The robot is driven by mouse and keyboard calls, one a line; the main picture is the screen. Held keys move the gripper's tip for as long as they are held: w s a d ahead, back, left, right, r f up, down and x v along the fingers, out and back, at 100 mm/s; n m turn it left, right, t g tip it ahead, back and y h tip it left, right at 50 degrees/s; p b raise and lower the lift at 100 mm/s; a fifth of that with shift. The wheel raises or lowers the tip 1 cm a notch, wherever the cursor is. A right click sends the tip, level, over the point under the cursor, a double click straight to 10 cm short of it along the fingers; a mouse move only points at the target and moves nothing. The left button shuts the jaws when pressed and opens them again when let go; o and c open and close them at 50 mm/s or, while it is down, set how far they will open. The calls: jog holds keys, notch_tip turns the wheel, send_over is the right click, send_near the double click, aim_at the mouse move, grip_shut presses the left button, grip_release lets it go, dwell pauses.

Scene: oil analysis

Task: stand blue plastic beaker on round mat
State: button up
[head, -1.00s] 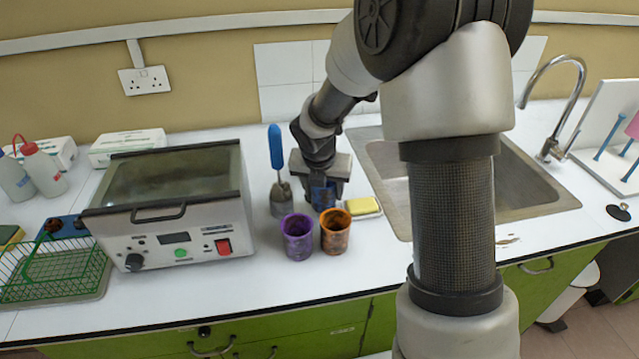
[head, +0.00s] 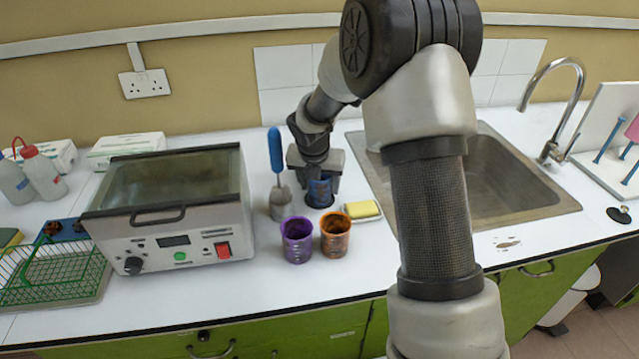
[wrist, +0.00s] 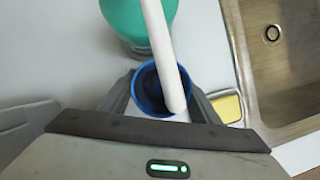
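The blue plastic beaker (head: 319,193) is upright between the fingers of my gripper (head: 318,183), left of the sink. In the wrist view the fingers press on both sides of the beaker (wrist: 148,100), and I look down into its dark mouth. A white rod crosses that mouth; whether it goes inside is unclear. A dark edge shows round the beaker's foot in the head view. I cannot tell whether it is the round mat or shadow, nor whether the beaker touches the counter.
A purple beaker (head: 297,240) and an orange beaker (head: 335,236) stand just in front. A yellow sponge (head: 361,210) lies to the right, and a grey holder (head: 281,203) with a blue-handled tool stands left. A teal rounded object (wrist: 138,22) is close in the wrist view.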

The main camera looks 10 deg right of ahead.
jog(key=shift+o, duration=1.2)
